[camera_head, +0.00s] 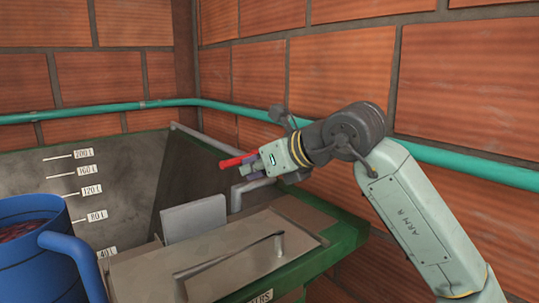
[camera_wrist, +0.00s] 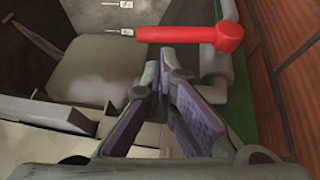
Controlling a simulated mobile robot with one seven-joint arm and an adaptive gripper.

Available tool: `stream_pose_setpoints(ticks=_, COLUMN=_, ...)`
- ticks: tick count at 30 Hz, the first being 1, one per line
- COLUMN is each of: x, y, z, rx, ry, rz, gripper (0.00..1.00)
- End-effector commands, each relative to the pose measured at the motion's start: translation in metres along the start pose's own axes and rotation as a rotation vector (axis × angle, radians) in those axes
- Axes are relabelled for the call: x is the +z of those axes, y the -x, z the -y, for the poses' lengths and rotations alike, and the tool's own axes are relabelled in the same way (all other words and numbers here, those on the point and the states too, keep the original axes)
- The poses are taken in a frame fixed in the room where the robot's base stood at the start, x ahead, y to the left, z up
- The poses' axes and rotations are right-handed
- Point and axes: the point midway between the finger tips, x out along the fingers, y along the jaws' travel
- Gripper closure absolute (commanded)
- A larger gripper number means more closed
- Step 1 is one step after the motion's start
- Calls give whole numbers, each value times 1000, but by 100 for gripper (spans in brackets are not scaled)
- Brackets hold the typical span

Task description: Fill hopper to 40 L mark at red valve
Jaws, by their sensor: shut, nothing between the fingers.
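The red valve (camera_head: 238,160) has a straight red handle, level with my gripper by the right brick wall. In the wrist view the red handle (camera_wrist: 180,34) points left from its round hub, just ahead of the fingertips. My gripper (camera_head: 248,172) is shut and empty; its purple-padded fingers (camera_wrist: 165,75) show close together, apart from the handle in the wrist view. A grey bent pipe (camera_head: 245,190) comes down below the valve. The hopper (camera_head: 120,165) has a stained inner wall with litre marks. The 40 L label (camera_head: 107,252) is low on the wall. I cannot make out a water level.
A blue vessel (camera_head: 35,262) with dark reddish contents and a thick handle stands front left. A grey lidded box (camera_head: 225,262) with a bar handle fills the front middle, with an upright grey plate (camera_head: 194,219) behind it. A teal pipe (camera_head: 225,105) runs along the brick walls.

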Motion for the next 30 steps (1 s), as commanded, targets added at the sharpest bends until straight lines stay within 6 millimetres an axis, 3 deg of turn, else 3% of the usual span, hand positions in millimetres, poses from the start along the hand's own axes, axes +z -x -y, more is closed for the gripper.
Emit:
stream_pose_setpoints(ticks=6, x=7, y=-19, z=0, rx=0, ry=-1, rz=1, gripper=100)
stream_pose_setpoints(ticks=18, x=6, y=-22, z=0, rx=-2, ry=-1, rz=0, gripper=100)
stream_pose_setpoints(ticks=30, x=13, y=-42, z=-5, rx=-75, ry=-37, rz=0, gripper=100)
